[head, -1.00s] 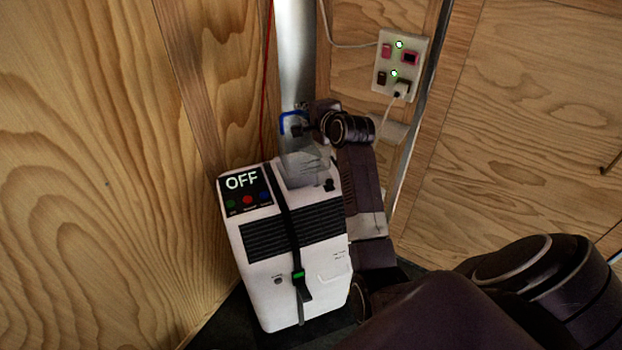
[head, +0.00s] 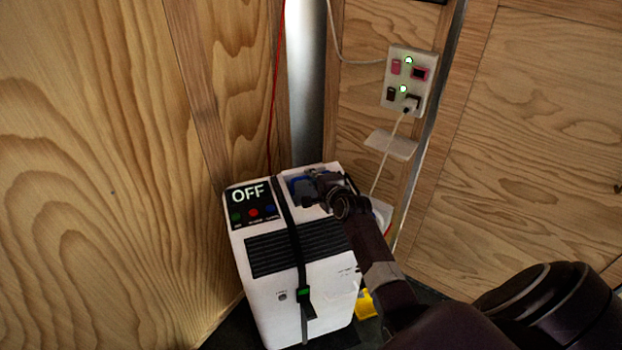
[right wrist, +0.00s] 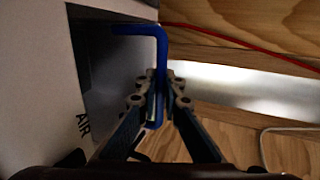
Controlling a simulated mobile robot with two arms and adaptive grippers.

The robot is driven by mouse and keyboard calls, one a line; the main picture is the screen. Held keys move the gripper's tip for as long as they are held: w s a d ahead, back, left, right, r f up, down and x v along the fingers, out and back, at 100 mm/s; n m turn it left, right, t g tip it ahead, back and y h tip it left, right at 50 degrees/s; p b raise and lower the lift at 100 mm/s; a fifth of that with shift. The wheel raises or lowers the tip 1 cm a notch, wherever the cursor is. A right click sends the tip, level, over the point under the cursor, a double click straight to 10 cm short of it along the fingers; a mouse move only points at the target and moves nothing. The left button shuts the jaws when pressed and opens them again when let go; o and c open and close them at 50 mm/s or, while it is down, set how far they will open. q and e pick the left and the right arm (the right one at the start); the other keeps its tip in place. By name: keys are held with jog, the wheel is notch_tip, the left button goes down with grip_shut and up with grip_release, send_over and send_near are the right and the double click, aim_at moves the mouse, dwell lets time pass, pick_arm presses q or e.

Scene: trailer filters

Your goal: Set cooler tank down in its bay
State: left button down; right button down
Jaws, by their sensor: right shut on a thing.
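The white cooler unit (head: 328,283) stands upright in the corner, with a black strap over it and a panel reading OFF. The tank's blue handle (head: 299,184) shows at the top of the unit; the handle also shows in the right wrist view (right wrist: 161,55). The tank's clear body is not visible above the unit in the head view; it appears to be down in the top opening, but how deep it sits I cannot tell. My right gripper (head: 308,187) is shut on the blue handle, its fingers on either side of it in the right wrist view (right wrist: 164,98). My left gripper is out of view.
A wooden wall (head: 100,150) stands close on the left. A metal duct (head: 306,90) and a red cable (head: 277,80) run behind the unit. A socket plate (head: 409,82) with a plugged white cord is on the right wall. A yellow thing (head: 365,303) lies beside the unit.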

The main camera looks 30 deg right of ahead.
jog(key=shift+f, duration=0.1)
jog(key=c, duration=2.5)
grip_release()
jog(key=shift+f, duration=0.15)
jog(key=shift+c, duration=0.2)
jog(key=o, duration=0.4)
jog(key=shift+o, duration=0.2)
jog(key=shift+r, duration=0.25)
jog(key=p+v, duration=0.1)
jog(key=v, duration=1.1)
jog(key=shift+f+p, duration=0.1)
jog(key=shift+p, duration=0.2)
